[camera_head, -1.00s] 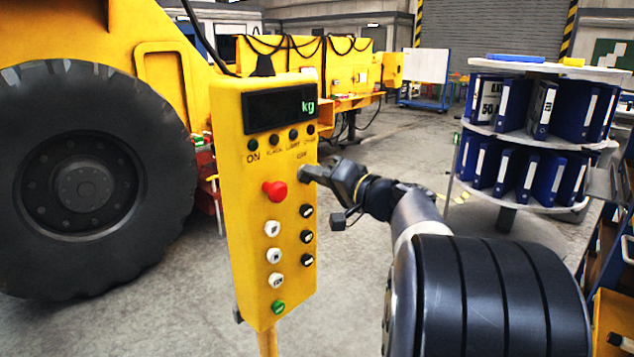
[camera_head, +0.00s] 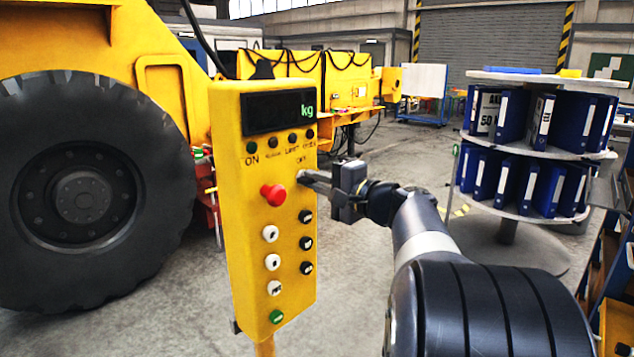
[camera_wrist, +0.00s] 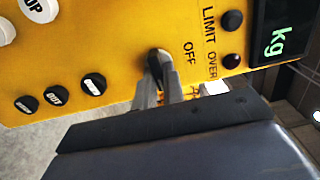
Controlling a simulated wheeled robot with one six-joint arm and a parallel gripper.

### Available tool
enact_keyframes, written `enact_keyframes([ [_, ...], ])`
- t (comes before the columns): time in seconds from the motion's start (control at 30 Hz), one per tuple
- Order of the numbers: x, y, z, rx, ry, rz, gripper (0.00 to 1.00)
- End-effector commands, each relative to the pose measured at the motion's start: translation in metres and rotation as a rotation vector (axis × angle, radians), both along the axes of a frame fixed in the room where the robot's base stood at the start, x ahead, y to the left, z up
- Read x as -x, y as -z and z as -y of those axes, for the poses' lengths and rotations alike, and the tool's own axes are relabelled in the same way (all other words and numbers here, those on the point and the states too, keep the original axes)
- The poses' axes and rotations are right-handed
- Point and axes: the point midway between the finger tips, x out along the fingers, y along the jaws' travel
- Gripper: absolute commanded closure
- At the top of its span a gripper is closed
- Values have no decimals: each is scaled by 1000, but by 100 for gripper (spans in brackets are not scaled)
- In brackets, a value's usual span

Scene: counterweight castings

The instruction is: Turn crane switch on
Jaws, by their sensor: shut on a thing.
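The yellow control box (camera_head: 240,220) stands on a post left of centre in the head view. Its crane switch (camera_head: 302,174) is a small knob at the upper right of the face, below an "OFF" label, mostly hidden by my fingers there. In the wrist view the switch (camera_wrist: 158,55) shows as a dark and light knob beside the "OFF" lettering. My gripper (camera_head: 306,177) reaches in from the right and is shut on the switch. Its two grey fingers (camera_wrist: 161,72) lie on either side of the knob in the wrist view.
A red emergency button (camera_head: 273,194), white and black buttons and a green button (camera_head: 276,316) sit close by on the box. A dark display (camera_head: 279,111) reads "kg". A yellow vehicle with a large tyre (camera_head: 85,190) stands left. A round binder rack (camera_head: 535,145) stands right.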

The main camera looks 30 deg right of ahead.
Motion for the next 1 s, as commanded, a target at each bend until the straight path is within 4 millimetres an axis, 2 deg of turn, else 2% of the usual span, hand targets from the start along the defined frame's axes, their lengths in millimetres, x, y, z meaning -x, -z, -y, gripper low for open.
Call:
enact_keyframes([
  [0.43, 0, 1, 0, -12, 0, -5, 100],
  [0.47, 0, 1, 0, -12, 0, -5, 88],
  [0.7, 0, 1, 0, -10, 0, -5, 69],
  [1.0, 2, 0, 1, -9, 1, -3, 68],
])
